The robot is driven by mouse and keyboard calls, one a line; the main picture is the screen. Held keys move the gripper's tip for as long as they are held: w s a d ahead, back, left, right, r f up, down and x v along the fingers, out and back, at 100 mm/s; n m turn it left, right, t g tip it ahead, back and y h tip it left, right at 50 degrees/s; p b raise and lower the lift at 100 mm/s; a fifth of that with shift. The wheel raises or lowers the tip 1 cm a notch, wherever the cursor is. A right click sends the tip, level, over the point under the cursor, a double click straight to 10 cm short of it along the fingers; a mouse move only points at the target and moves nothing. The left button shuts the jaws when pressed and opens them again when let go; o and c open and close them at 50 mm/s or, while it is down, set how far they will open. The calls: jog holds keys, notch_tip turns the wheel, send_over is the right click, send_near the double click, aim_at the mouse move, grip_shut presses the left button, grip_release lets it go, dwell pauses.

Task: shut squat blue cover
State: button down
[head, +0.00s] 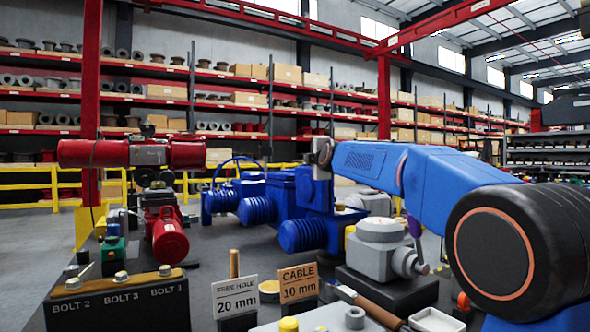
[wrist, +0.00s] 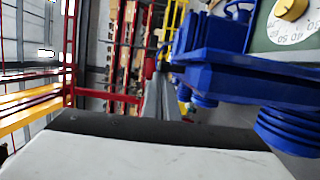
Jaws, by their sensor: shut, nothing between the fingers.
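The blue valve actuator (head: 285,190) stands on the bench left of my arm, with ribbed round blue housings on its near side. An upright blue part (head: 316,196) at its right end is probably the squat blue cover; its hinge and exact angle are hard to tell. My gripper (head: 322,152) is shut and empty at the top of this part; contact cannot be told. In the wrist view the shut grey fingers (wrist: 160,98) point away, with blue actuator bodywork (wrist: 235,72) close on their right.
A red actuator (head: 168,235) stands at the left. A grey gearbox (head: 378,248) sits just below my forearm. Bolt block, small signs (head: 236,297) and a wooden-handled tool (head: 368,307) crowd the front. Yellow railings (head: 30,187) and shelves stand behind.

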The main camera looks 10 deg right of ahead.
jog(key=shift+w+d+r+m, duration=0.15)
jog(key=shift+d+m, duration=0.15)
jog(key=shift+d, duration=0.25)
jog(key=shift+w+d+r+m, duration=0.1)
jog(key=shift+w+d+m, duration=0.15)
jog(key=shift+d, duration=0.25)
jog(key=shift+w+d+r+m, duration=0.1)
jog(key=shift+d+m, duration=0.25)
jog(key=shift+d, duration=0.2)
jog(key=w+d+f+m+g+y, duration=0.1)
jog(key=w+d+f+m, duration=0.15)
jog(key=d, duration=0.35)
jog(key=w+d+f+m+g, duration=0.1)
jog(key=d+f+m, duration=0.1)
jog(key=d+m, duration=0.3)
jog(key=w+d+f+m+g+y, duration=0.1)
jog(key=w+d+f+m, duration=0.15)
jog(key=d, duration=0.35)
jog(key=d+f+m+y, duration=0.1)
jog(key=d+f+m, duration=0.2)
jog(key=f, duration=0.5)
jog(key=shift+w+d+f+m+g, duration=0.3)
jog(key=shift+w+d+m, duration=0.15)
jog(key=shift+d, duration=0.2)
jog(key=shift+f, duration=0.2)
